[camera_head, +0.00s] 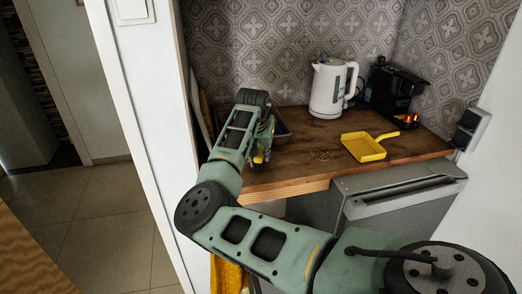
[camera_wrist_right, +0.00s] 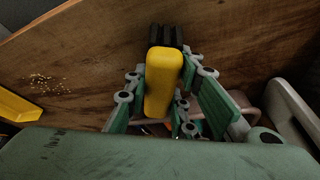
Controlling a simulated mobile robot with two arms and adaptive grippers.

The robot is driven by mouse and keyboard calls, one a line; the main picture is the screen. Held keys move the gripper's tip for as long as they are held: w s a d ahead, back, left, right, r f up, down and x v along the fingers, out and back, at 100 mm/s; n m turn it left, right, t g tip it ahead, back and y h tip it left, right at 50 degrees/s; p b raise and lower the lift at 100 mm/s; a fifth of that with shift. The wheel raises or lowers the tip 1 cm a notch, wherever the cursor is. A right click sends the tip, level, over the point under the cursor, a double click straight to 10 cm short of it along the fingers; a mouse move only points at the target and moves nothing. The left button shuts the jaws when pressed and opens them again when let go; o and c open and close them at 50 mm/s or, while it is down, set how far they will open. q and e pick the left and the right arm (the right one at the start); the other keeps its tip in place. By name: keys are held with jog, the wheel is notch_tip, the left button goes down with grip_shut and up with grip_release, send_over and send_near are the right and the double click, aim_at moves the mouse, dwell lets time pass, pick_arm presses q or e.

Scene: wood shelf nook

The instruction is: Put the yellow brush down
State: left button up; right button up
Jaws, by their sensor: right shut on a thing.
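The yellow brush (camera_wrist_right: 163,82) is between the fingers of my right gripper (camera_wrist_right: 165,100) in the right wrist view. Its dark bristle end points to the top of that picture, over the wooden counter. In the head view my right gripper (camera_head: 262,150) is over the left part of the counter (camera_head: 300,172), near its front edge. Only a small yellow bit of the brush (camera_head: 258,158) shows there. I cannot tell whether the brush touches the wood. My left gripper is in neither view.
A yellow dustpan (camera_head: 363,148) lies on the counter to the right, with scattered crumbs (camera_head: 323,155) left of it. A white kettle (camera_head: 328,90) and a black coffee machine (camera_head: 392,92) stand at the back. A dark tray (camera_head: 283,130) sits behind my right gripper.

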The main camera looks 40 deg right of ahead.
jog(key=shift+f, duration=0.1)
jog(key=shift+f, duration=0.35)
jog(key=shift+f+p, duration=0.1)
jog(key=shift+p, duration=0.2)
jog(key=o, duration=1)
jog(key=shift+f, duration=0.1)
